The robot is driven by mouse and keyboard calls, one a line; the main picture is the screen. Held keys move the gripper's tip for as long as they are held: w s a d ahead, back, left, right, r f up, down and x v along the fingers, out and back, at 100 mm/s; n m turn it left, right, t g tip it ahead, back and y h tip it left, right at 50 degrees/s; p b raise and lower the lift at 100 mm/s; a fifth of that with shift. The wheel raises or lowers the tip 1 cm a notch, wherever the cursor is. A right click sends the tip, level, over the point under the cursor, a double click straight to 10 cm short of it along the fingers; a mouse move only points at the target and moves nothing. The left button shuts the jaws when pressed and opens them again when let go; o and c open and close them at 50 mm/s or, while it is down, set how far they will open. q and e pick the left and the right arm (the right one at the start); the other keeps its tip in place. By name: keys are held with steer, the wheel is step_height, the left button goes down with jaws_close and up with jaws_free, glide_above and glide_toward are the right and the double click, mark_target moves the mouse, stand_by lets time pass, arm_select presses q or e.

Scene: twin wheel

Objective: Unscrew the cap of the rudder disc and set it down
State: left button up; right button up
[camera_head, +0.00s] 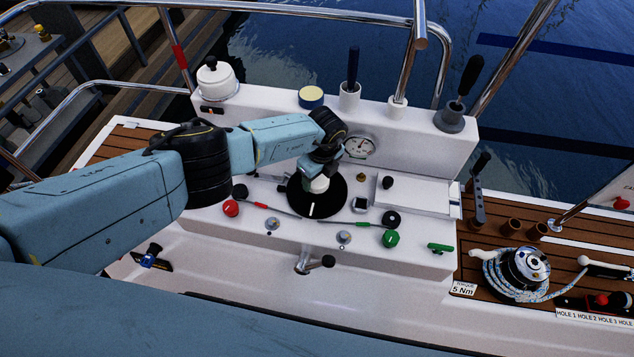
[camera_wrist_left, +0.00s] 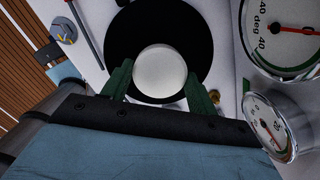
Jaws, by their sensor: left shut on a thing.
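The rudder disc (camera_head: 326,206) is a black round disc with a white mark, lying on the white console. It also shows in the left wrist view (camera_wrist_left: 124,43). Its cap (camera_head: 318,185) is white and round at the disc's middle; in the left wrist view the cap (camera_wrist_left: 160,71) sits between two green fingers. My left gripper (camera_head: 318,178) reaches down over the disc and is shut on the cap; the left wrist view shows its fingers (camera_wrist_left: 160,84) at either side of it. Whether the cap is still seated on the disc cannot be told. My right gripper is not in view.
Behind the disc are a dial gauge (camera_head: 360,146) and a raised ledge with levers (camera_head: 350,92). Red (camera_head: 231,208) and green (camera_head: 391,239) knobs stand in front. A white box (camera_head: 414,196) is at right. A rope-wound winch (camera_head: 526,268) stands on the wooden deck.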

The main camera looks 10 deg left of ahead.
arm_select(q)
steer(key=shift+r, duration=0.15)
steer(key=shift+r+p, duration=1.55)
steer(key=shift+p, duration=0.15)
steer(key=shift+r, duration=0.2)
step_height(320, 180, up, 4)
steer(key=p, duration=0.4)
steer(key=shift+f, duration=0.1)
